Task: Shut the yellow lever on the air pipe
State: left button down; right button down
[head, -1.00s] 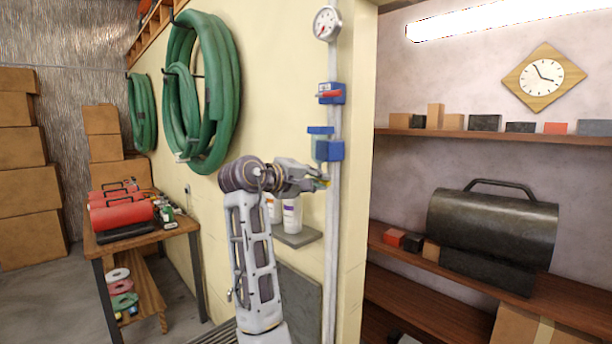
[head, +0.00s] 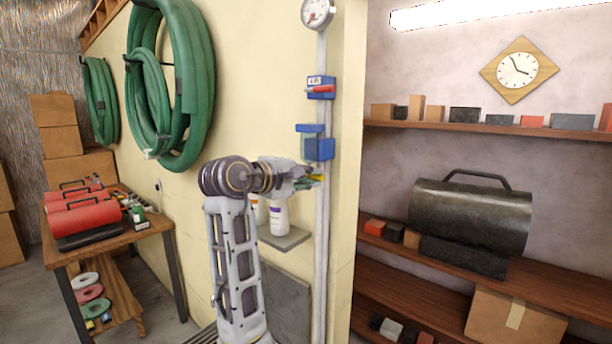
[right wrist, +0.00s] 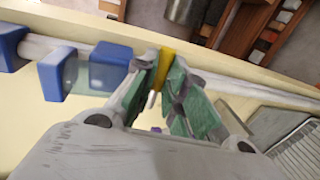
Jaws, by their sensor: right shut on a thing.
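The air pipe (head: 321,215) runs straight down the cream wall near its right-hand corner. The yellow lever (right wrist: 167,62) shows in the right wrist view between my right fingertips, beside the pipe (right wrist: 215,80). In the head view only a small bit of yellow shows at the fingertips. My right gripper (head: 314,177) is shut on the lever, just below a blue block on the pipe; the gripper also shows in the right wrist view (right wrist: 162,78). The fingers hide much of the lever, so its exact angle is hard to tell. My left gripper is out of view.
A blue valve block with a red lever (head: 320,88) and a lower blue block (head: 319,148) sit on the pipe under a gauge (head: 317,12). A small shelf (head: 285,238) with bottles is behind my right arm. Green hoses (head: 190,90) hang left.

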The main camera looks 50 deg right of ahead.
jog(key=c, duration=1.5)
grip_release()
jog(key=shift+w+a, duration=0.1)
jog(key=shift+o, duration=0.2)
jog(key=a+r, duration=0.2)
jog(key=a, duration=0.9)
jog(key=shift+s+a+r, duration=0.15)
jog(key=shift+s+a, duration=0.1)
jog(key=shift+a, duration=0.15)
